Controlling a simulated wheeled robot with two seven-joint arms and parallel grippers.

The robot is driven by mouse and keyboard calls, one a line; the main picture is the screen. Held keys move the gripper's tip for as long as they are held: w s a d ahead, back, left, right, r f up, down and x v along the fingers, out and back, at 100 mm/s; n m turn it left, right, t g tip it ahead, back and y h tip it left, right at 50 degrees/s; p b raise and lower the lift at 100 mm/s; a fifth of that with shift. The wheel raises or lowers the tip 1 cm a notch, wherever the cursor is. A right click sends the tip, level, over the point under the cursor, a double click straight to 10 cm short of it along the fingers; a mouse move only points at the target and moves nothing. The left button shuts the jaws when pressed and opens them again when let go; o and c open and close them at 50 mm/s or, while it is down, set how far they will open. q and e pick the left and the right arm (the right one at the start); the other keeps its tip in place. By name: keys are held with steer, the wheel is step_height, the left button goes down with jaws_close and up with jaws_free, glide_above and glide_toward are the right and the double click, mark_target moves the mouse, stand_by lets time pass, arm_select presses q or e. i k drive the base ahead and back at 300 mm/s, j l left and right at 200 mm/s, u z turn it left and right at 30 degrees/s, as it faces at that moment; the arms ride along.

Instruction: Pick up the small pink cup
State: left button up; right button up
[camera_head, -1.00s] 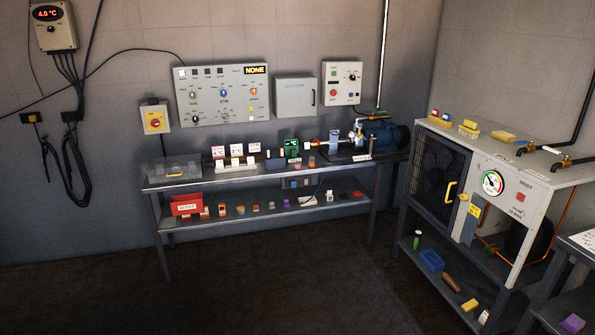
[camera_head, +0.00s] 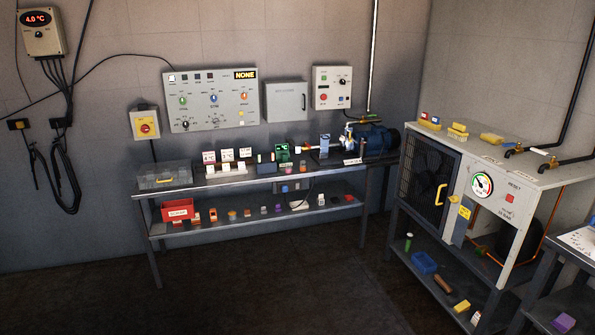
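I cannot make out a small pink cup for certain; the small items are too far off. Several small coloured items stand in a row on the lower shelf (camera_head: 240,229) of the steel bench against the back wall. Among them are an orange item (camera_head: 232,213) and a purple item (camera_head: 278,208). A purple block (camera_head: 563,321) lies on a shelf at the bottom right. Neither of my grippers shows in the head view.
A red bin (camera_head: 177,210) stands at the lower shelf's left end. A clear-lidded box (camera_head: 163,175) and a motor (camera_head: 375,139) sit on the bench top (camera_head: 230,184). A cooling unit (camera_head: 510,200) on a frame stands at right. The dark floor (camera_head: 260,285) in front is clear.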

mark_target(289, 168)
steer(key=i, duration=4.65)
steer(key=u, duration=0.15)
